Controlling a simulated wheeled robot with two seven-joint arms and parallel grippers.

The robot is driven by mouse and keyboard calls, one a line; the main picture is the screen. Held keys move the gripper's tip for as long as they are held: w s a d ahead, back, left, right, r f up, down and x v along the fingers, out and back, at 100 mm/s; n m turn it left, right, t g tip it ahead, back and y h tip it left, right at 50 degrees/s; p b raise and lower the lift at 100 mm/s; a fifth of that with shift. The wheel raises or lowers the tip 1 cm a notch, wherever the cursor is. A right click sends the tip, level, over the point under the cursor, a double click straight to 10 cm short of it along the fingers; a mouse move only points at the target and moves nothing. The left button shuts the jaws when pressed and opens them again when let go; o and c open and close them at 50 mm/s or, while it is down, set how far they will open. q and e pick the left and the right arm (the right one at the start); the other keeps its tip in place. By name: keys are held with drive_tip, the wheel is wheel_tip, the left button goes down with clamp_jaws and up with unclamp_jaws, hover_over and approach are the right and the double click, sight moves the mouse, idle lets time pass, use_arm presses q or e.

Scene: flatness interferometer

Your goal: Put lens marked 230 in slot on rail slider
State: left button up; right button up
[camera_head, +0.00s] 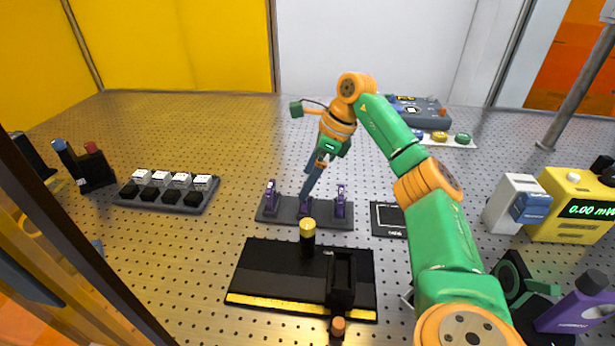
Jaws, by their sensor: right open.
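Three purple lens holders stand upright in a dark grey tray (289,221): a left one (270,198), a middle one (305,208) and a right one (340,203). Their markings are too small to read, so I cannot tell which is 230. My right gripper (308,194) points down at the middle holder, with its jaws open; the fingers partly hide that holder, and I cannot tell if they touch it. The black rail base (270,270) with a yellow scale lies in front, with the slider (342,275) on its right part. My left gripper is not visible.
A black post with a yellow top (308,230) stands between tray and rail. A tray of black and white blocks (165,192) is left. The back-left breadboard is clear.

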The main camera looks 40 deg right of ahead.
sight(299, 205)
drive_tip(key=shift+w+f, duration=0.1)
drive_tip(key=shift+f, duration=0.45)
drive_tip(key=x, duration=0.5)
drive_tip(key=shift+a+f, duration=0.25)
drive_tip(key=shift+a, duration=0.05)
drive_tip(key=shift+w+f, duration=0.2)
drive_tip(key=shift+f, duration=0.25)
drive_tip(key=shift+s, duration=0.1)
drive_tip(key=c, duration=1.4)
wheel_tip(299, 205, up, 7)
drive_tip(key=p, duration=0.7)
drive_tip(key=shift+f, duration=0.25)
drive_tip(key=shift+c, duration=0.3)
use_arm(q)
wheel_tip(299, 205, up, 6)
use_arm(e)
drive_tip(key=shift+f, duration=0.1)
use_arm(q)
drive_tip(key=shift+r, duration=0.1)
use_arm(e)
drive_tip(key=shift+a, duration=0.1)
